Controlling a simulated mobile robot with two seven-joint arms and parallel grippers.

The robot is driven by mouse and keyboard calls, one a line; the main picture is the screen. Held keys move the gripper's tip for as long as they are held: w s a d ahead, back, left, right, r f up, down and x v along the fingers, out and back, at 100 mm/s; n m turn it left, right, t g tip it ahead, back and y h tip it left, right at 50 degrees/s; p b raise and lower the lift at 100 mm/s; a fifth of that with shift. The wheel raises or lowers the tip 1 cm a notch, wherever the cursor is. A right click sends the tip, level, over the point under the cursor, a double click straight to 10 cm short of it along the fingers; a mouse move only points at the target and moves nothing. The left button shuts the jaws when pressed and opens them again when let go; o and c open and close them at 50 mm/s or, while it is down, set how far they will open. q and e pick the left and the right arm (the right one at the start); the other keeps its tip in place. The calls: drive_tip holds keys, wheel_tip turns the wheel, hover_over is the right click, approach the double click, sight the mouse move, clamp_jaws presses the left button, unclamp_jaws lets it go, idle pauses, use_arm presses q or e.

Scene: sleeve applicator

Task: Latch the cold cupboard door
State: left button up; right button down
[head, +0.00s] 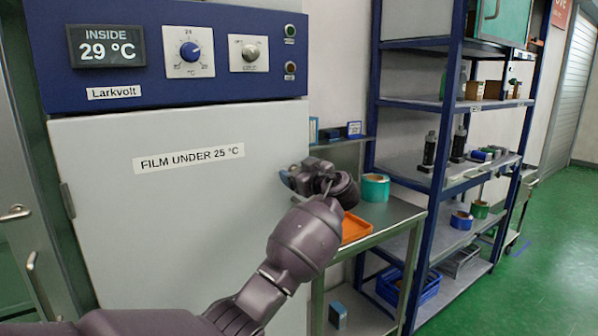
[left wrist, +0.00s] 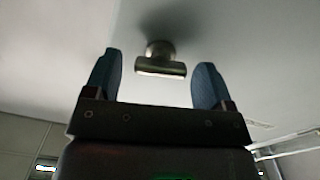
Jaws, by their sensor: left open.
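The cold cupboard door (head: 150,215) is a flat pale panel with a "FILM UNDER 25 °C" label. It looks closed or nearly so; I cannot tell whether its right edge sits flush. My left gripper (head: 290,178) is at the door's right edge, hiding the latch there in the head view. In the left wrist view a dark metal T-shaped latch handle (left wrist: 160,68) stands out from the pale door, its bar lying crosswise. My left gripper's two blue fingers (left wrist: 160,80) are open on either side of the bar, with gaps. My right gripper is not in view.
The blue control panel (head: 118,72) above the door reads INSIDE 29 °C and has two knobs. Right of the cupboard, a metal side table (head: 395,215) holds an orange tray (head: 355,228) and a teal roll (head: 375,188). A blue shelving rack (head: 440,150) stands beyond.

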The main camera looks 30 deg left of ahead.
use_arm(q)
drive_tip(key=shift+c, duration=0.7)
drive_tip(key=c, duration=0.8)
drive_tip(key=shift+w+m, duration=0.1)
drive_tip(key=shift+m, duration=1.6)
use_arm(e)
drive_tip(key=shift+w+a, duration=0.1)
use_arm(q)
drive_tip(key=o, duration=0.9)
drive_tip(key=shift+o, duration=0.2)
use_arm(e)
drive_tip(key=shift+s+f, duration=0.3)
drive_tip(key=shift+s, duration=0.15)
use_arm(q)
drive_tip(key=shift+d, duration=0.1)
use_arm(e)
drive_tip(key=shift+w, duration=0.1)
